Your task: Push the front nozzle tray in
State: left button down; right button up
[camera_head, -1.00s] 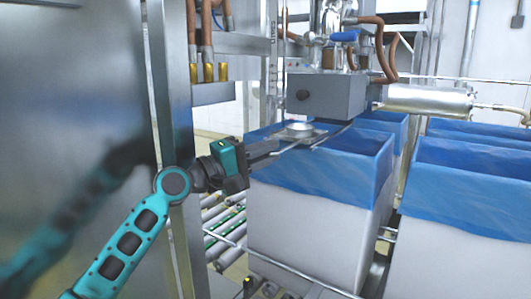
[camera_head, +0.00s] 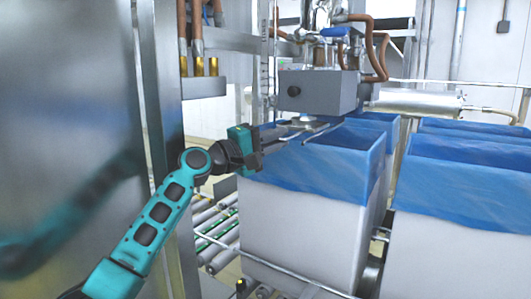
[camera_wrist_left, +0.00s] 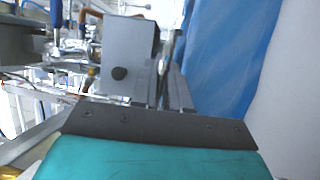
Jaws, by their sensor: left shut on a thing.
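The front nozzle tray (camera_head: 304,126) is a thin metal piece with rails and a round disc, low beneath the grey nozzle box (camera_head: 318,92) and above the front blue-lined box (camera_head: 312,160). Part of the tray is tucked under the nozzle box and hidden. My left gripper (camera_head: 280,134) reaches in from the left and is shut on the tray's near end. In the left wrist view, the gripper's fingers (camera_wrist_left: 168,88) point ahead, with the nozzle box (camera_wrist_left: 122,62) beyond to the left. The exact grip there is hard to see. My right gripper is not in view.
A tall steel cabinet (camera_head: 65,120) stands close on the left beside my arm. Several more blue-lined boxes stand on the right, one close by (camera_head: 460,175). A roller conveyor (camera_head: 216,232) and a rail run below my gripper. Copper pipes (camera_head: 379,50) hang above.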

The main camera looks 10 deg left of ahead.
aim_at(294, 129)
pick_arm(q)
jog(key=w, duration=0.1)
jog(key=w+d+b, duration=0.1)
jog(key=w, duration=0.1)
jog(key=w+d+b, duration=0.1)
jog(key=w, duration=0.1)
jog(key=shift+w+r, duration=0.15)
jog(key=shift+r, duration=0.05)
jog(key=c, duration=1.2)
grip_release()
jog(key=shift+a, duration=0.1)
jog(key=shift+c, duration=0.2)
jog(key=shift+f, duration=0.1)
